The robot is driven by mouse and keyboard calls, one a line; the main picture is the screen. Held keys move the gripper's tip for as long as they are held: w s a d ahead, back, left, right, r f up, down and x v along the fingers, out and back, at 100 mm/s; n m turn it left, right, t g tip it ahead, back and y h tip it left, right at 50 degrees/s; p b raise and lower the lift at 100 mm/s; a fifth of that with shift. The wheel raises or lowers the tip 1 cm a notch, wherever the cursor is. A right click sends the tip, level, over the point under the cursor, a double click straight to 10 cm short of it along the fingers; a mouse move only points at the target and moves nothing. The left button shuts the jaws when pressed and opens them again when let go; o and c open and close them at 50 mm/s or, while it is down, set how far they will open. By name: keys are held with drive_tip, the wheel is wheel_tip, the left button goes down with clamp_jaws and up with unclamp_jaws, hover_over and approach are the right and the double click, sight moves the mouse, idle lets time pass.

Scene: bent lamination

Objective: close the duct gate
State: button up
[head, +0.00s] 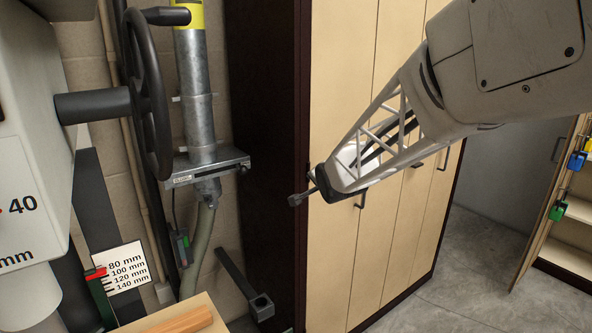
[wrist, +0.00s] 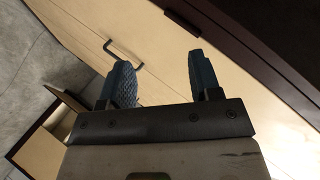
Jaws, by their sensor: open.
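The duct gate (head: 207,168) is a flat grey metal slide plate set across the vertical galvanized duct (head: 196,100) in the head view. It sticks out on both sides of the duct, with a dark slot and a small knob near its right end. How far the plate is pushed in is unclear. My gripper (head: 303,188) is to the right of the gate, apart from it, in front of the cabinet. In the wrist view its two blue pads (wrist: 160,66) are spread with nothing between them. The gate does not show there.
A tall cabinet with beige doors (head: 342,95) and a dark side panel (head: 262,120) stands close behind my gripper. A machine with a black handwheel (head: 147,95) is left of the duct. A flexible hose (head: 197,245) hangs below the gate. Open floor (head: 480,260) lies at right.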

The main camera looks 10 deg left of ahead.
drive_tip(key=w+a+f+m+t+y, duration=0.1)
drive_tip(key=w+a+f+y, duration=0.1)
drive_tip(key=w+a, duration=0.35)
drive_tip(key=w+a+f+m+y, duration=0.1)
drive_tip(key=w+a+f+y, duration=0.1)
drive_tip(key=a, duration=0.6)
drive_tip(key=y, duration=0.4)
approach(245, 172)
drive_tip(key=x, duration=0.4)
drive_tip(key=shift+f, duration=0.1)
drive_tip(key=shift+w+a, duration=0.1)
drive_tip(key=shift+w, duration=0.05)
drive_tip(key=shift+x, duration=3.7)
